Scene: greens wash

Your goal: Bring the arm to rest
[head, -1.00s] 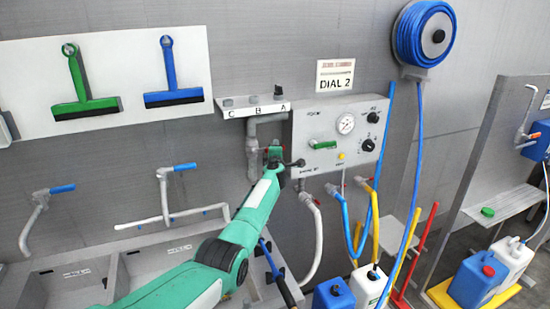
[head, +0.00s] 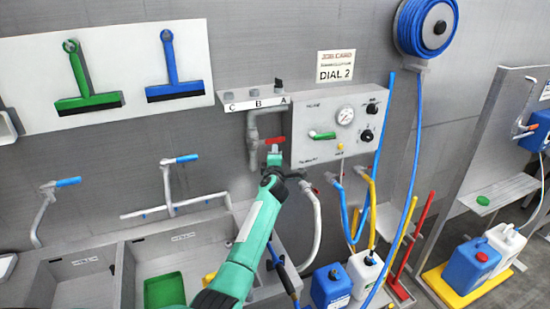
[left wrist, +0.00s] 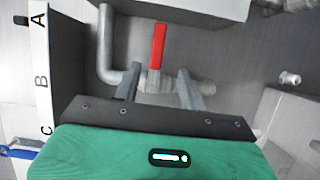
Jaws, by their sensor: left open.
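My left gripper (head: 274,160) is at the wall pipe, just below the red valve handle (head: 275,140) and left of the grey dial panel (head: 340,125). In the left wrist view the gripper (left wrist: 160,82) is open, its two grey fingers apart. The red handle (left wrist: 158,45) shows in the gap between them, pointing away from the gripper, with the grey pipe (left wrist: 107,45) behind. Nothing is held. I cannot tell whether a finger touches the pipe. My right gripper is not in view.
Below the arm is a double sink (head: 120,262) holding a green tub (head: 164,290). A shelf marked C, B, A (head: 255,104) sits above the pipe. Hoses and a blue jug (head: 331,287) stand to the right. Free space lies before the wall.

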